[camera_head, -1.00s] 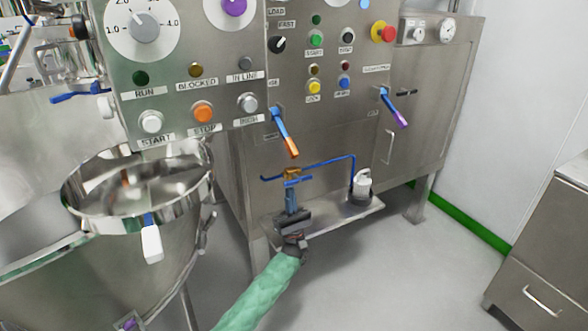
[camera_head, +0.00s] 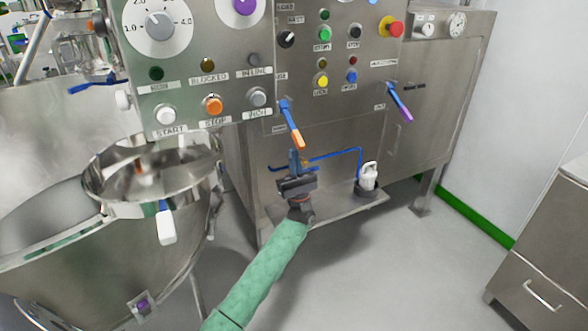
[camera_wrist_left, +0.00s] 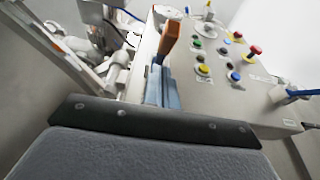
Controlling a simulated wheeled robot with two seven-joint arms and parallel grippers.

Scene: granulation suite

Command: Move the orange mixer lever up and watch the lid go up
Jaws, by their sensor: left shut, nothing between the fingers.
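The orange mixer lever (camera_head: 297,140) has a blue shaft and an orange tip. It hangs down and slightly right from the front of the steel cabinet. In the left wrist view its orange tip (camera_wrist_left: 171,36) stands just beyond my fingers. My left gripper (camera_head: 294,158) is shut and empty, close below the lever tip; I cannot tell whether they touch. Its pale blue fingers (camera_wrist_left: 163,88) show close together in the left wrist view. My right gripper is not in view. I cannot make out which part is the mixer lid.
A purple-tipped lever (camera_head: 404,109) hangs to the right. Buttons and dials cover the control panel (camera_head: 190,90) above. A steel bowl (camera_head: 100,190) stands at left. A low shelf (camera_head: 345,205) carries a white bottle (camera_head: 369,176).

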